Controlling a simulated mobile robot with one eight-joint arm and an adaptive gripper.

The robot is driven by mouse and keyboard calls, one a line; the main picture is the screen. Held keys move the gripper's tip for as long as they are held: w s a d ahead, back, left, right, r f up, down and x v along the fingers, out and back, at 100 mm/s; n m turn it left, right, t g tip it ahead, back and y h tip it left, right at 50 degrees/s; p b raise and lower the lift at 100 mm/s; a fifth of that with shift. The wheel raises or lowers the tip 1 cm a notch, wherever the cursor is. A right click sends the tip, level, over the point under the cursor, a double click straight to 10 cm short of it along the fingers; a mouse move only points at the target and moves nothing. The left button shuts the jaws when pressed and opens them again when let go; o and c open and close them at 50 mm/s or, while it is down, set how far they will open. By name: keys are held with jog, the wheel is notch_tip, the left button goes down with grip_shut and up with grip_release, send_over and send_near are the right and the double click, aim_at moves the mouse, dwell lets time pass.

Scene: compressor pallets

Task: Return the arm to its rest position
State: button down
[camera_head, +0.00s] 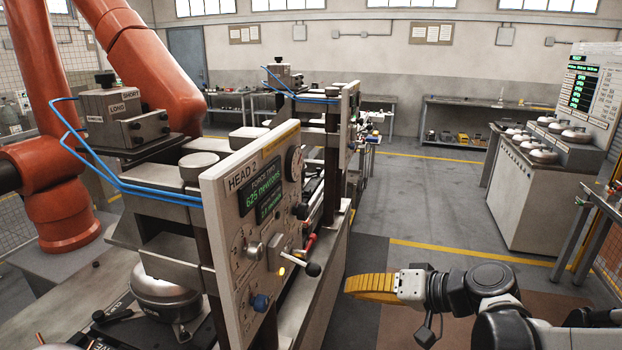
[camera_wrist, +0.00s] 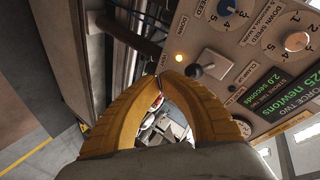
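My gripper (camera_head: 352,284) has ribbed yellow fingers. In the head view it points left, at the lower middle, in front of and to the right of the HEAD 2 press panel (camera_head: 262,210). My arm (camera_head: 488,284) reaches in from the lower right corner, held out level. In the wrist view the two fingertips (camera_wrist: 161,79) come together, with a narrow opening between the fingers farther back. Nothing is seen held. The panel's black-knobbed lever (camera_head: 313,269) is left of the fingertips, apart from them in the head view.
The press stands close at the left, with a silver compressor (camera_head: 165,292) in it. A large orange robot arm (camera_head: 150,65) stands behind it. A white cabinet (camera_head: 535,195) carries several silver domed units at the right. The floor (camera_head: 415,200) between is open.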

jog(key=s+d+f+h, duration=0.1)
jog(key=s+d+h, duration=0.2)
jog(key=s+h, duration=0.2)
jog(key=s+d+h, duration=0.4)
jog(key=s+h, duration=0.1)
jog(key=s, duration=0.4)
jog(key=shift+s+d+f+g, duration=0.25)
jog(key=shift+f+g, duration=0.05)
jog(key=shift+f, duration=0.1)
